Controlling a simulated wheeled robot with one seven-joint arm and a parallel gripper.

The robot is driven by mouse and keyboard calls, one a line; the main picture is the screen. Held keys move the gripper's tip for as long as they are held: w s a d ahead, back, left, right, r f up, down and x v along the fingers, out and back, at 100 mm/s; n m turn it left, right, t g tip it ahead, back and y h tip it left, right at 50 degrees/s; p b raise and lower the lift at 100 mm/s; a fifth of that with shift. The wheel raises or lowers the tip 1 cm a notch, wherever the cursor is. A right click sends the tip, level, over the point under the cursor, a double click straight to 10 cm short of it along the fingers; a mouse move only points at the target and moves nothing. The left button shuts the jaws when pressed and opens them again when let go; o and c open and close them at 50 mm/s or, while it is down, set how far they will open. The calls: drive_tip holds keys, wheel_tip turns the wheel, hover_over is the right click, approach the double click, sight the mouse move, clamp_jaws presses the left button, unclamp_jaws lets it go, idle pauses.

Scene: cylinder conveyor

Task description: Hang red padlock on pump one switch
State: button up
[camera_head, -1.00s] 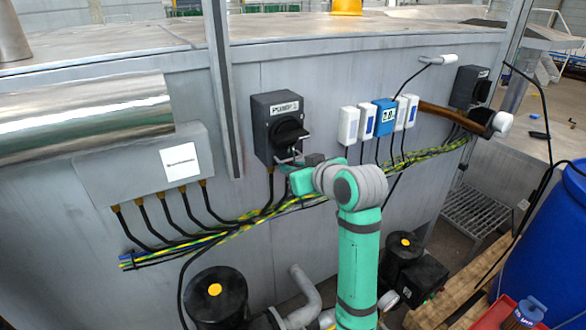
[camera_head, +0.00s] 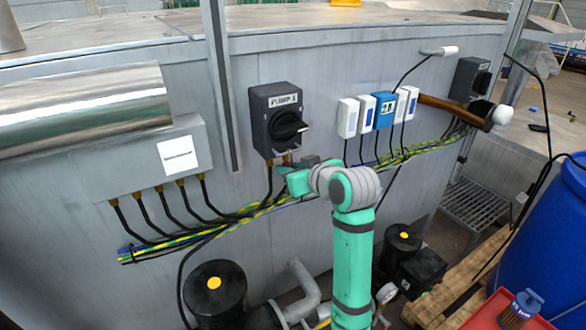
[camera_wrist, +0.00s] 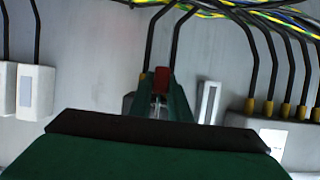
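The pump one switch (camera_head: 278,120) is a dark grey box on the metal wall in the head view, with a black rotary knob (camera_head: 288,126) and a white label. My gripper (camera_head: 283,171) is just below the box, in front of its cables. In the wrist view, which looks inverted, the red padlock (camera_wrist: 162,78) is between the two fingers of my gripper (camera_wrist: 161,98), its metal shackle (camera_wrist: 158,102) toward the switch box. The fingers appear closed on it. The fingers partly hide the shackle, and I see no shackle around the knob.
White and blue boxes (camera_head: 385,110) are right of the switch, with a second dark switch (camera_head: 472,78) further right. A yellow-green cable bundle (camera_head: 225,232) crosses below. A hammer-like tool with a brown handle (camera_head: 443,104) is at right. A black pump (camera_head: 216,292) stands below.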

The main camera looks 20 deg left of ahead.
drive_tip(key=o, duration=0.4)
drive_tip(key=shift+o, duration=0.2)
drive_tip(key=shift+d, duration=0.2)
